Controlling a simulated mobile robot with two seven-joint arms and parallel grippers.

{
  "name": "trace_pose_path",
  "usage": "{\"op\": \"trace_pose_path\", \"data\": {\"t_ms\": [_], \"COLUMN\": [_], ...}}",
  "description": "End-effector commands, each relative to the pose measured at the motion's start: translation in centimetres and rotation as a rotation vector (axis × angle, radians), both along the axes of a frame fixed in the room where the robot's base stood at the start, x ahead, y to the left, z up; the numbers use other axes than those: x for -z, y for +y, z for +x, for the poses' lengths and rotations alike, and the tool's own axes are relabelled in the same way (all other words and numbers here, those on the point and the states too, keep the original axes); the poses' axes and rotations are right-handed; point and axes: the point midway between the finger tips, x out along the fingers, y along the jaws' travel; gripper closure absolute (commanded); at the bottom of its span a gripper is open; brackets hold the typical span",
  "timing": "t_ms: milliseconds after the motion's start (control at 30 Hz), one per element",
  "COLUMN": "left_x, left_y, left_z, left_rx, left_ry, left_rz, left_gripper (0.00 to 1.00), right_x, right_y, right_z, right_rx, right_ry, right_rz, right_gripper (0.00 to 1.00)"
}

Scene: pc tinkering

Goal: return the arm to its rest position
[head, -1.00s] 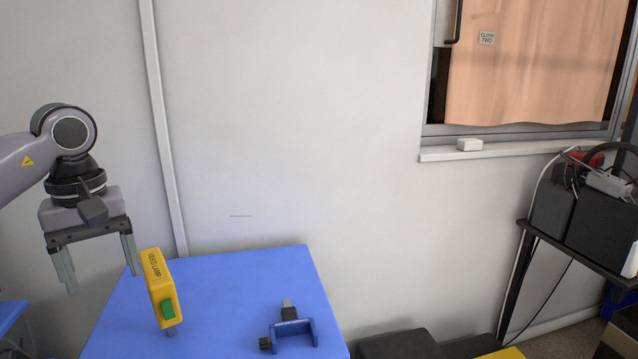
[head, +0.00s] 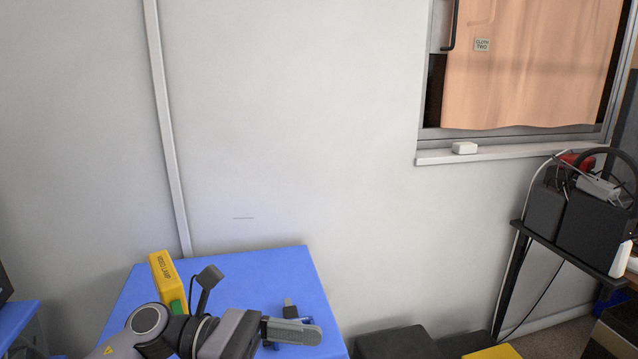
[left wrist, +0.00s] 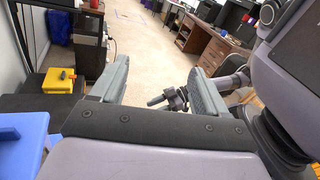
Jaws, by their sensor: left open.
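My left arm (head: 215,332) lies low across the front of the blue table (head: 230,265) in the head view. Its gripper (head: 293,331) points to the right and shows side-on. In the left wrist view the gripper (left wrist: 160,85) has its two fingers wide apart, with nothing held between them. The yellow switch box (head: 163,272) with a green button stands on the table behind my arm, its lower part hidden. The blue clamp-like piece (head: 291,310) is mostly hidden behind the gripper.
Black boxes (head: 397,343) stand right of the table. A black shelf with equipment (head: 575,215) is at the far right, below the window. The wrist view shows a yellow box (left wrist: 60,82), open floor (left wrist: 148,50) and wooden desks (left wrist: 210,45).

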Motion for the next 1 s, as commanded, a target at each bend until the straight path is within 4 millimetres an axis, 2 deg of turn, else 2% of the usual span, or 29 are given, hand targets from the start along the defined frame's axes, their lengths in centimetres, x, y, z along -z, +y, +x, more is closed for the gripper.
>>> {"op": "trace_pose_path", "data": {"t_ms": [67, 200, 367, 467, 533, 667, 767, 800, 933, 967, 1000], "left_x": [-0.7, -1.0, 0.8, 3.2, 5.5, 10.6, 15.1, 16.9, 21.8, 22.7, 23.7], "left_y": [-0.5, 0.1, 2.6, 4.8, 6.5, 9.8, 12.2, 13.1, 15.4, 15.8, 16.2], "left_z": [0.0, 1.0, 2.6, 3.2, 3.2, 1.9, -0.3, -1.6, -6.1, -7.1, -8.4], "left_rx": [-0.079, -0.217, -0.370, -0.463, -0.528, -0.651, -0.748, -0.786, -0.898, 0.908, 0.887], "left_ry": [0.206, 0.577, 1.023, 1.306, 1.505, 1.868, 2.136, 2.235, 2.506, -2.519, -2.442], "left_rz": [-0.132, -0.350, -0.596, -0.753, -0.866, -1.085, -1.267, -1.343, -1.576, 1.601, 1.573], "left_gripper": [0.25, 0.25, 0.25, 0.25, 0.25, 0.25, 0.25, 0.25, 0.25, 0.25, 0.25], "right_x": [-0.6, -1.2, -1.9, -2.3, -2.6, -2.9, -3.1, -3.2, -3.6, -3.7, -3.8], "right_y": [0.0, 0.0, -0.1, -0.1, -0.1, -0.1, -0.2, -0.2, -0.3, -0.3, -0.3], "right_z": [-0.1, -0.1, -0.1, -0.1, -0.1, -0.2, -0.3, -0.3, -0.3, -0.3, -0.3], "right_rx": [0.000, -0.001, -0.001, -0.002, -0.002, -0.003, -0.003, -0.003, -0.002, -0.003, -0.003], "right_ry": [0.001, -0.003, -0.006, -0.008, -0.010, -0.008, -0.004, -0.002, -0.003, -0.003, -0.004], "right_rz": [-0.002, -0.003, -0.004, -0.004, -0.005, -0.008, -0.010, -0.012, -0.013, -0.014, -0.014], "right_gripper": [0.57, 0.57, 0.57, 0.57, 0.57, 0.57, 0.57, 0.57, 0.57, 0.57, 0.57]}}
